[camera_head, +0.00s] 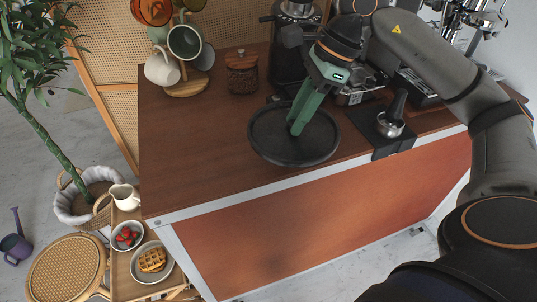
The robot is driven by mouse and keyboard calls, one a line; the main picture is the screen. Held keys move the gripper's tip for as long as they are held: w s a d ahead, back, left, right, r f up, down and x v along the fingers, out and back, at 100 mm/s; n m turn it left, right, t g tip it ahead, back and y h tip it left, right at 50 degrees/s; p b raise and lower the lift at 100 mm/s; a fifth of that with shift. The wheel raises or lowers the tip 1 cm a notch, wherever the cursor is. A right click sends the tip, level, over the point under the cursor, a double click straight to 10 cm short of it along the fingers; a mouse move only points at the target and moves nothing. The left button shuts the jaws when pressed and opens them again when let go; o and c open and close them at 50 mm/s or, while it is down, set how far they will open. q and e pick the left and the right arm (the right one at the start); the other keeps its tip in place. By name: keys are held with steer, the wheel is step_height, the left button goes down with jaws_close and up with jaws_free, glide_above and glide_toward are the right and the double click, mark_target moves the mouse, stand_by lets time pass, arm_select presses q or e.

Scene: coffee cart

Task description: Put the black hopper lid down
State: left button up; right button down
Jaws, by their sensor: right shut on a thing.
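My right gripper (297,126) reaches down from the upper right with green fingers. It is shut, and its fingertips are over the middle of a round black tray-like disc (267,143) with a raised rim. The disc is near the front edge of the brown counter (200,175). I cannot make out a separate black hopper lid against the dark disc; what is between the fingers is hidden. My left gripper is not in view.
A mug stand (187,88) and a lidded jar (242,76) stand at the back left. A portafilter (390,125) rests on a black mat right of the disc. The coffee machine (418,88) is behind it. The counter's left front is clear.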

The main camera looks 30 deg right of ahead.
mark_target(319, 127)
steer(key=s+d+m+b, duration=0.1)
steer(key=s+d+m+t, duration=0.1)
steer(key=d+m, duration=0.1)
steer(key=s+d+r+m+h+b, duration=0.1)
steer(key=d+m, duration=0.1)
steer(key=shift+d+t+b, duration=0.1)
steer(key=shift+t+b, duration=0.2)
steer(key=shift+s+d+r+m, duration=0.2)
steer(key=shift+r+m, duration=0.1)
steer(key=shift+m, duration=0.3)
steer(key=shift+r, duration=0.15)
steer(key=shift+d+h, duration=0.1)
steer(key=shift+h, duration=0.2)
steer(key=shift+s+r+m+t, duration=0.2)
steer(key=shift+r+m+t, duration=0.1)
steer(key=shift+m, duration=0.2)
